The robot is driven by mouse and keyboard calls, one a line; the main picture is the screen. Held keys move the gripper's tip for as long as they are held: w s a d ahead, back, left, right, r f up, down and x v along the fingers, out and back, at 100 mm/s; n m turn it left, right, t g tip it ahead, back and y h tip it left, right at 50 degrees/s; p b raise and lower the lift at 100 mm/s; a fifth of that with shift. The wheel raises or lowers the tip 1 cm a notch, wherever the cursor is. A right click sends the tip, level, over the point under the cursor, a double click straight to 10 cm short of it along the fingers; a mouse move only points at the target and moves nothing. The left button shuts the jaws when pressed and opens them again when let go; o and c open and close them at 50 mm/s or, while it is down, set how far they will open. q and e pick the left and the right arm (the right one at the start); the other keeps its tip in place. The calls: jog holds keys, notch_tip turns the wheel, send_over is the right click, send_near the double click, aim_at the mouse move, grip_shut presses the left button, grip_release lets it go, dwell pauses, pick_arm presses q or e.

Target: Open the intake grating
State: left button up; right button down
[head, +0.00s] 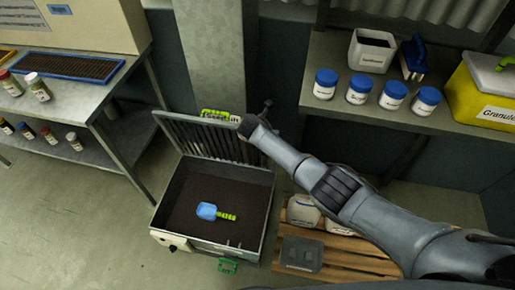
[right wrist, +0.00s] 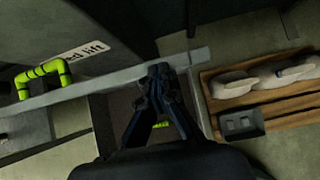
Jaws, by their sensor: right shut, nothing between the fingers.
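The intake grating (head: 196,139) is a panel of grey bars standing raised along the back edge of the open intake box (head: 170,190). Dark material fills the box, and a blue scoop (head: 207,211) with a green handle lies on it. My right gripper (head: 247,124) is at the grating's upper right corner, shut and empty; I cannot tell whether it touches the grating. In the right wrist view its fingers (right wrist: 158,73) are together in front of a grey bar or edge. My left gripper is not in view.
A green handle (right wrist: 44,76) sits beside the seed lift label (right wrist: 86,50). A pallet (head: 345,258) with sacks and a grey container (head: 301,254) is right of the box. A shelf with blue-lidded jars (head: 358,91) is behind right; a metal table (head: 110,93) stands left.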

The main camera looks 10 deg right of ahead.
jog(key=shift+w+d+r, duration=0.15)
jog(key=shift+w+d, duration=0.25)
jog(key=shift+d, duration=0.05)
jog(key=shift+w+r, duration=0.15)
jog(key=shift+r, duration=0.1)
jog(key=s+a+f+v, duration=0.1)
jog(key=v, duration=1.1)
jog(key=s+d+f+m+g+y, duration=0.1)
jog(key=s+d+f+m, duration=0.2)
jog(key=s+f+m, duration=0.5)
jog(key=s+d+f+m+g, duration=0.1)
jog(key=s+d+f+g, duration=0.15)
jog(key=f, duration=0.95)
jog(key=s+d+f+m+g+y, duration=0.1)
jog(key=s+d+f+m, duration=0.1)
jog(key=s+f+m, duration=0.6)
jog(key=s+d+f+m, duration=0.3)
jog(key=s+f+m, duration=0.1)
jog(key=s, duration=0.7)
jog(key=s+d+f+m+g, duration=0.1)
jog(key=s+d+f+m, duration=0.2)
jog(key=s+f, duration=0.4)
jog(key=s+d+f+m+g, duration=0.1)
jog(key=s+d+f+m, duration=0.2)
jog(key=s, duration=1.4)
notch_tip(320, 180, down, 3)
jog(key=m, duration=0.2)
jog(key=shift+m+y, duration=0.3)
jog(key=shift+y, duration=0.1)
